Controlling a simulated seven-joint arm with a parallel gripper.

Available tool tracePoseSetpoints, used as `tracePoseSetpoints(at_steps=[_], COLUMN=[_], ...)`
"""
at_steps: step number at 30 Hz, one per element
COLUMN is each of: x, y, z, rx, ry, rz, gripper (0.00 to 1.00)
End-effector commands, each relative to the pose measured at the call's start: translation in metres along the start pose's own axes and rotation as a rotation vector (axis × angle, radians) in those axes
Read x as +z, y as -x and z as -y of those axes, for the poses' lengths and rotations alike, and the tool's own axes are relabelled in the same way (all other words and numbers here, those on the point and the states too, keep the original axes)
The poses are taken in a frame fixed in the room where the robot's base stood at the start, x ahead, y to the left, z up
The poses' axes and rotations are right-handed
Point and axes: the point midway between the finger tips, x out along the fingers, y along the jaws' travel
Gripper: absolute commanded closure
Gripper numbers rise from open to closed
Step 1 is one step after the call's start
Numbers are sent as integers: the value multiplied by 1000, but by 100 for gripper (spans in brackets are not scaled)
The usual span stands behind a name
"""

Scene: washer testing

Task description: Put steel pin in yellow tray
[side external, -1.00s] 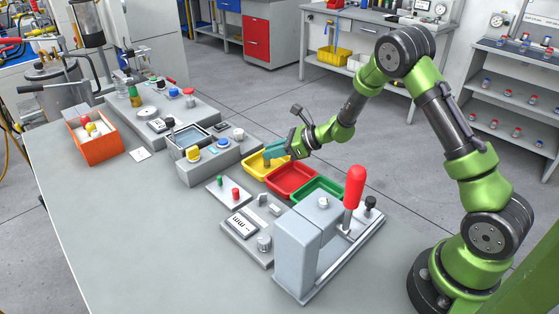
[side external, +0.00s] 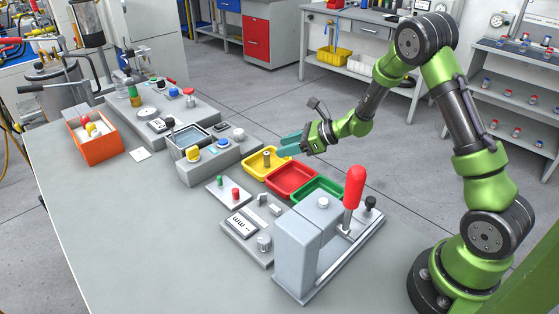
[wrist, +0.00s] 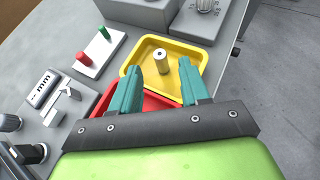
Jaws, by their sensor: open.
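The steel pin (wrist: 162,61) stands upright inside the yellow tray (wrist: 133,77), a short cylinder with a small dark hole in its top. In the side view the pin (side external: 267,158) also shows standing in the yellow tray (side external: 252,172). My gripper (wrist: 167,68) has its two teal fingers apart, with nothing between them. In the side view my gripper (side external: 283,145) is above and to the right of the pin, clear of it and of the tray.
A red tray (side external: 291,180) and a green tray (side external: 318,190) sit beside the yellow one. A press with a red handle (side external: 354,188) stands at the front right. A grey fixture with buttons (side external: 208,163) lies left of the trays. Bare bench is at the front left.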

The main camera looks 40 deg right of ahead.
Motion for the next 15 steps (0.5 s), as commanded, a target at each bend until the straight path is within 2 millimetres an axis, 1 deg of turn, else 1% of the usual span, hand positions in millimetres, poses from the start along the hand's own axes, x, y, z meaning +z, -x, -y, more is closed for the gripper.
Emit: tracePoseSetpoints(at_steps=[1,6,9,13,15], x=[1,1,0,2,8], y=[13,47,61,71,74], z=[1,0,0,-2,-9], rx=[-4,-2,-2,3,24], ry=[-2,0,0,6,41], rz=[3,3,2,2,0], gripper=[54,54,54,54,54])
